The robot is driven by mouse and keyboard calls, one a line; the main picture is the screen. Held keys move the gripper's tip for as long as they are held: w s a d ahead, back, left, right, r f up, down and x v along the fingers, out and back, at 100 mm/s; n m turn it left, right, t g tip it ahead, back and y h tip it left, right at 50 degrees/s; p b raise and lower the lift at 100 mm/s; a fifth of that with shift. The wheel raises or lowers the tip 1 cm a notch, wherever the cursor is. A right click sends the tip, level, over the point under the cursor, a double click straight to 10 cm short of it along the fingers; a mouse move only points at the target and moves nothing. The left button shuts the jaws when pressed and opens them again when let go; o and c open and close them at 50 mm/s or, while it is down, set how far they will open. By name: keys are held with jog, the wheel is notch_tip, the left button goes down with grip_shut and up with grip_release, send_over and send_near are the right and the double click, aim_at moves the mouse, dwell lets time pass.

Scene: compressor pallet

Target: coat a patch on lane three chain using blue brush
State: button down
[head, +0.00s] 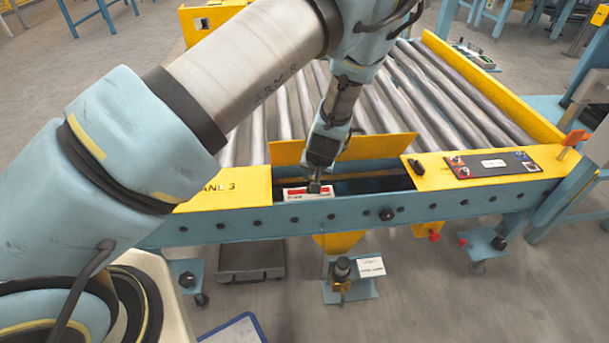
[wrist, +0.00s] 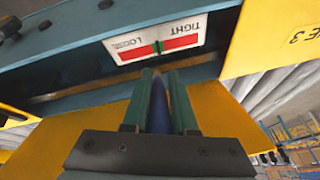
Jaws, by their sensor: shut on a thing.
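My gripper (head: 316,186) reaches down into the open slot in the side of the lane 3 conveyor. In the wrist view my gripper (wrist: 160,76) is shut on a narrow blue thing, the blue brush (wrist: 159,105), between its green fingers. The brush tip is hidden. The fingertips point toward a red and white TIGHT/LOOSE gauge label (wrist: 157,42), also in the head view (head: 297,194). The slot (head: 375,185) is dark; I cannot make out the chain or any coated patch.
A raised yellow flap (head: 385,146) stands behind the slot, near my gripper. A yellow LANE 3 cover (head: 240,184) lies left, and a black control panel (head: 490,164) right. Steel rollers (head: 440,90) lie behind. A blue frame rail (head: 430,208) runs along the front.

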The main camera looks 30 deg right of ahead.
jog(key=s+d+b, duration=0.3)
jog(key=s+d, duration=0.1)
jog(key=d, duration=0.5)
jog(key=s+d+b, duration=0.3)
jog(key=s+d, duration=0.1)
jog(key=d, duration=0.5)
jog(key=s+d+b, duration=0.4)
jog(key=d, duration=0.5)
jog(key=shift+s, duration=0.3)
dwell(2.1)
jog(key=shift+w+a+f+p, duration=0.1)
jog(key=shift+w+a+p, duration=0.2)
jog(key=shift+a, duration=0.25)
jog(key=shift+w+a+r+p, duration=0.1)
jog(key=shift+w+a+p, duration=0.2)
jog(key=shift+a, duration=0.3)
jog(key=shift+w+a+f+p, duration=0.1)
jog(key=shift+w+a+p, duration=0.1)
jog(key=shift+a+p, duration=0.3)
jog(key=w+a+p, duration=0.4)
jog(key=w+a, duration=0.2)
jog(key=a, duration=0.7)
jog(key=shift+a+p, duration=0.2)
jog(key=shift+p, duration=0.15)
